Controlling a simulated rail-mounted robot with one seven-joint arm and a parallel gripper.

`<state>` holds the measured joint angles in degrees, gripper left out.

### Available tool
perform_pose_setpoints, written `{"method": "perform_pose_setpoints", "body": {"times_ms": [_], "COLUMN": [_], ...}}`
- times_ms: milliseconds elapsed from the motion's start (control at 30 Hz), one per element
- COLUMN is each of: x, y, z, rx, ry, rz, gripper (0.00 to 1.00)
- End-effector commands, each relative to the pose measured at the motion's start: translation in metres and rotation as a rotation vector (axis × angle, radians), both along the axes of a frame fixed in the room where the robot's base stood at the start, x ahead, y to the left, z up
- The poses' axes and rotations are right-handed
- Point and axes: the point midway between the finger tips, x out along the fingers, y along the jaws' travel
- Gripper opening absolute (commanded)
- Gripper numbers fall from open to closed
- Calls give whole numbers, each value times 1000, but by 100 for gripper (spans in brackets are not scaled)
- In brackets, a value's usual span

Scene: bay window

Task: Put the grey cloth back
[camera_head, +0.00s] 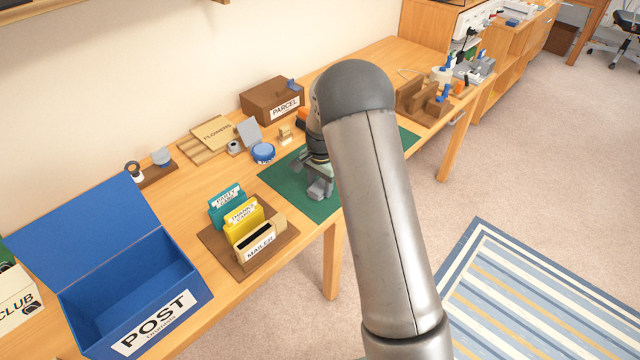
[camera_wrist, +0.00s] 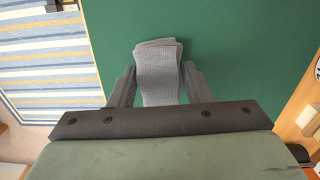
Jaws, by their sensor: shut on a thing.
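The grey cloth (camera_wrist: 158,75) is a folded, textured piece between my gripper's fingers in the wrist view. My gripper (camera_wrist: 158,88) is shut on it, with one finger on each side. The green mat (camera_wrist: 230,40) lies below the cloth; I cannot tell whether the cloth touches it. In the head view my gripper (camera_head: 318,190) is over the green mat (camera_head: 283,177), low and near the table's front edge. My arm hides the middle and right of the mat, and the cloth is hard to make out there.
A blue POST box (camera_head: 185,268) stands open at left, beside a card holder (camera_head: 285,243) with a teal and a yellow card. A PARCEL box (camera_head: 262,100), a blue round tin (camera_head: 263,152) and a FLOWERS board (camera_head: 213,131) stand behind. A wooden rack (camera_head: 408,95) is at right.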

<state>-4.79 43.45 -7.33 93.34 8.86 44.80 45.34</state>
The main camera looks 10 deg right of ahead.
Motion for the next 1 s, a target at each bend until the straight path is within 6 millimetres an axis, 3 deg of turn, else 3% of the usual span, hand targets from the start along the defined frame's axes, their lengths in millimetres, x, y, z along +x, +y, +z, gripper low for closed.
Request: {"method": "perform_pose_setpoints", "body": {"times_ms": [133,167,233,267,667,767,1000], "x": [0,0,0,0,1,1,2], "y": [0,0,0,0,0,0,-1], "z": [-2,-2,-2,-2,8,24,83], "rx": [0,0,0,0,0,0,1], "ry": [0,0,0,0,-1,-4,-6], "rz": [0,0,0,0,0,0,1], "gripper": [2,47,67,70,70,70,70]}}
